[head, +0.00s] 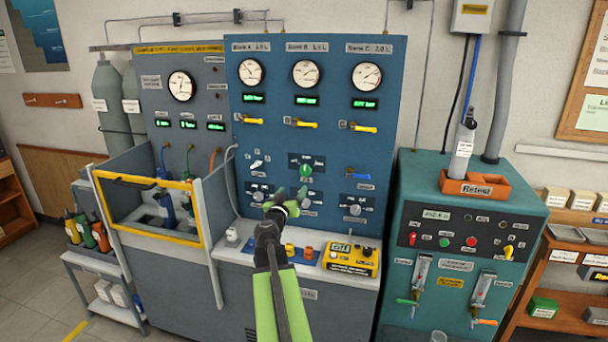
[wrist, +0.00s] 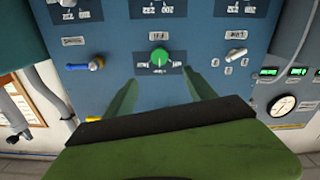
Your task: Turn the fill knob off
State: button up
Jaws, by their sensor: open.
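A round green knob (head: 306,170) sits on the blue panel, with small dark-backed marks around it too small to read; it also shows in the wrist view (wrist: 159,57). A small white knob (head: 257,164) is to its left in the head view, and to its right in the wrist view (wrist: 232,56). My gripper (head: 291,195) is open and empty, just below the green knob in the head view. In the wrist view its two fingers (wrist: 163,88) flank the green knob without visibly touching it.
Yellow valve handles (head: 304,124) and gauges are higher on the panel. Grey dials (head: 258,195) sit lower down, near my gripper. A yellow box (head: 352,260) stands on the ledge below. A teal cabinet (head: 470,210) stands at the right, a yellow-framed guard (head: 198,212) at the left.

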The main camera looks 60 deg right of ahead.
aim_at(304, 172)
jog(key=x, duration=1.6)
jog(key=shift+s+f, duration=0.1)
jog(key=shift+c, duration=0.5)
jog(key=c, duration=1.2)
jog(key=shift+c, duration=0.5)
